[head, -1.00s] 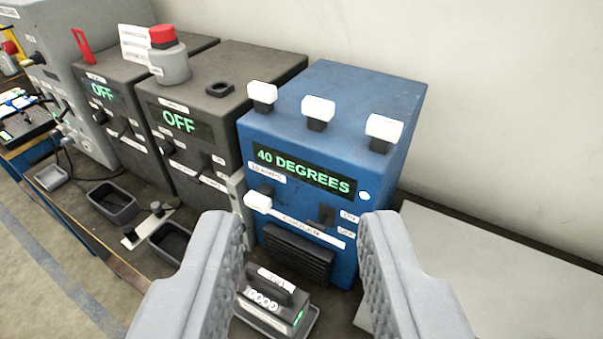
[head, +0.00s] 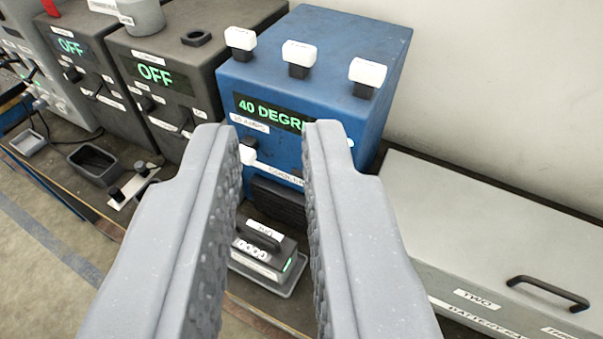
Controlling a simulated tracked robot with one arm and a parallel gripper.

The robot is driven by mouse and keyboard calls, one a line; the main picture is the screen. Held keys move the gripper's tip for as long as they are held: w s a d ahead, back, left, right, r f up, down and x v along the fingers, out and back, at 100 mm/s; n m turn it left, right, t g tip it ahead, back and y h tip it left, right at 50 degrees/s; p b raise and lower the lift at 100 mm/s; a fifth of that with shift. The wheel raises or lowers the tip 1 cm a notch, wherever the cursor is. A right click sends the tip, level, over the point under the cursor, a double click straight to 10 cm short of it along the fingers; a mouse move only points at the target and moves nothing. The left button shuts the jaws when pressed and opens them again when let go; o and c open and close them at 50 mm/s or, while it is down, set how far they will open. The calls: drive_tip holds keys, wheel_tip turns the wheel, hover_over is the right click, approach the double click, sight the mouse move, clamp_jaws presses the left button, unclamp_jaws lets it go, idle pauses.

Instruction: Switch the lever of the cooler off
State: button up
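The cooler appears to be the blue box (head: 330,60), with a green display reading "40 DEGR…" (head: 268,113) partly hidden by my right finger. Three white-capped knobs stand on its top, one of them in the middle (head: 298,55). A white-tipped lever (head: 247,155) shows on its front at the left, beside my left finger. The dark switch on the front's right side, seen earlier, is hidden behind my right finger. My gripper (head: 272,130) is open and empty in front of the blue box, and I cannot tell any contact.
Two dark grey boxes, one near (head: 190,50) and one farther left (head: 85,50), show "OFF". A small device with a handle (head: 262,245) sits in a tray below my fingers. A grey case (head: 480,220) lies at right.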

sight(300, 174)
drive_tip(key=shift+w, duration=0.15)
clamp_jaws()
drive_tip(key=w+f+m+g+h+p, duration=0.2)
drive_tip(key=w+f+m+g+p, duration=0.35)
drive_tip(key=w+m+p, duration=0.6)
drive_tip(key=w+a+f+m+g+h+p, duration=0.1)
drive_tip(key=w+f+m+g+p, duration=0.3)
drive_tip(key=f+m+p, duration=0.6)
drive_tip(key=shift+w+a+f+m+p, duration=0.35)
drive_tip(key=shift+w+a+f+m, duration=0.2)
drive_tip(key=shift+w+f+m, duration=0.9)
drive_tip(key=shift+f+g, duration=0.2)
drive_tip(key=shift+g, duration=0.05)
drive_tip(key=p+x, duration=0.4)
drive_tip(key=x, duration=0.9)
drive_tip(key=shift+w+d+f, duration=0.1)
drive_tip(key=shift+d+f, duration=0.15)
